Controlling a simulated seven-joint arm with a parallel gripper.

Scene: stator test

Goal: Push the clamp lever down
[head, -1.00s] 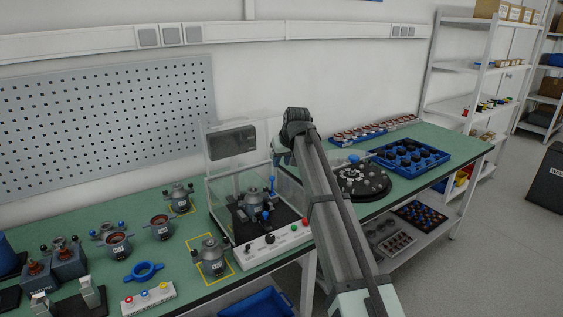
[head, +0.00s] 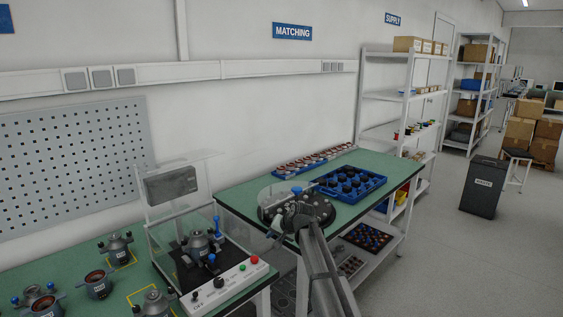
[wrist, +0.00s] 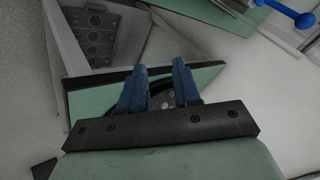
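The clamp lever (head: 217,226) is a blue upright handle with a round end on the test fixture (head: 180,262). A grey stator (head: 197,243) sits in the fixture, under a raised clear cover. A blue knobbed rod, apparently the lever, shows at the top right of the wrist view (wrist: 289,13). My gripper is at the arm's end to the right of the fixture, by the round plate, apart from the lever. Its fingertips are hidden in the head view. In the wrist view my gripper (wrist: 159,66) has two blue fingers apart, with nothing held between them.
The control box (head: 222,287) with buttons lines the fixture's front. A gap separates the left bench from the right bench (head: 345,203), which holds the round dark plate (head: 322,208) and a blue tray (head: 346,184). More stators (head: 98,284) stand on the left.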

